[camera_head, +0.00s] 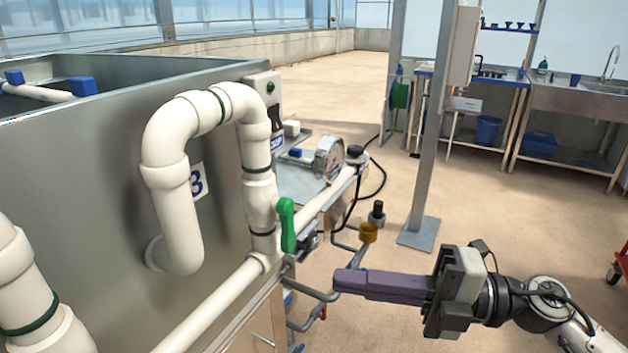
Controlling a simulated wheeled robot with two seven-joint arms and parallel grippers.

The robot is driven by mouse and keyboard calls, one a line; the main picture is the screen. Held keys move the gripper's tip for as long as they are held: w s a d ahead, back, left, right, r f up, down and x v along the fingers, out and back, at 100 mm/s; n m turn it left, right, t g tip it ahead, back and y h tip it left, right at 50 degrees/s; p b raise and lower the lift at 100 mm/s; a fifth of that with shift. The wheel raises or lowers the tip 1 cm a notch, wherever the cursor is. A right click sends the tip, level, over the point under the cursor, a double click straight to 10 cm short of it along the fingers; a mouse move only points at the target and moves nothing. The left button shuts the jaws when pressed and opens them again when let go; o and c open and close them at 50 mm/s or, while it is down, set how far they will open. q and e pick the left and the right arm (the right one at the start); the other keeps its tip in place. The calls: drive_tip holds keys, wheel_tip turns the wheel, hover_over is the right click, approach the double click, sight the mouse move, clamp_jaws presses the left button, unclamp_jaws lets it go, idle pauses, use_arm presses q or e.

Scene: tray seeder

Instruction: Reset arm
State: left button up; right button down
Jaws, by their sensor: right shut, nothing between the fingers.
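My right arm comes in from the lower right. Its right gripper (350,281) points left, with its purple-grey fingers closed together and nothing between them. The fingertips appear near grey bent pipes (312,290) below the pipework; I cannot tell whether they touch. My left gripper is not in view.
A large metal tank (110,150) with thick white pipes (180,215) fills the left. A green valve handle (286,225) stands upright on the pipe, and a gauge (329,157) sits behind. A metal post (432,130) stands behind my arm. Open floor lies at the right.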

drive_tip(key=w+d+f+m+t+h, duration=0.1)
drive_tip(key=d+f+m+t+h, duration=0.4)
drive_tip(key=f+m, duration=0.55)
drive_tip(key=w+d+f+m+t+h, duration=0.2)
drive_tip(key=f+m+t+h, duration=0.5)
drive_tip(key=m, duration=0.7)
drive_tip(key=s+d+f+m+g+h, duration=0.1)
drive_tip(key=s+f+m+g+h, duration=0.2)
drive_tip(key=s+f, duration=1.4)
wheel_tip(320, 180, down, 4)
drive_tip(key=m+g, duration=0.3)
drive_tip(key=g, duration=0.1)
drive_tip(key=shift+s+d+m, duration=0.2)
drive_tip(key=shift+s+m, duration=0.1)
drive_tip(key=shift+m, duration=0.05)
drive_tip(key=shift+r, duration=0.1)
